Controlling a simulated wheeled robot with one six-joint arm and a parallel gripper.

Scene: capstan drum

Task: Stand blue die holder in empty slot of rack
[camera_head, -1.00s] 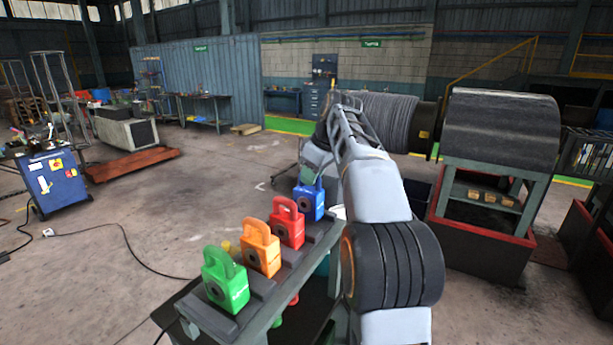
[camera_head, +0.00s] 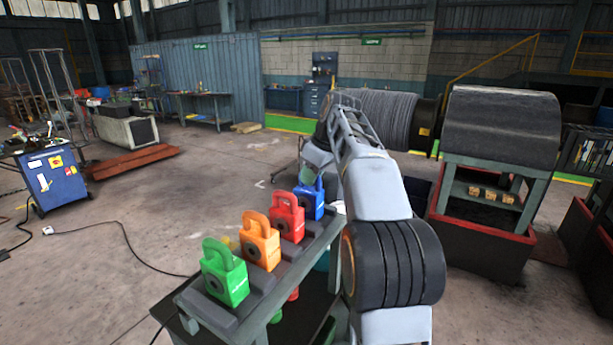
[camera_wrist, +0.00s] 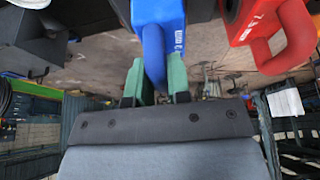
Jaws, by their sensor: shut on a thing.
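The blue die holder (camera_head: 309,202) is at the far end of the rack (camera_head: 262,310), beside the red die holder (camera_head: 287,220). My gripper (camera_wrist: 160,82) has its green fingers shut on the blue handle in the wrist view, where the blue body (camera_wrist: 160,12) hangs at the top centre. The head view shows my gripper's green fingers (camera_head: 307,175) above the blue holder. Orange (camera_head: 260,245) and green (camera_head: 224,275) die holders stand upright in the nearer slots. The blue holder's base is partly hidden, so I cannot tell whether it is seated.
The red holder (camera_wrist: 258,25) is close on the right in the wrist view. The capstan drum (camera_head: 372,108) stands behind my arm, with a red-edged machine stand (camera_head: 475,232) at the right. Open floor lies left of the rack, with a cable across it.

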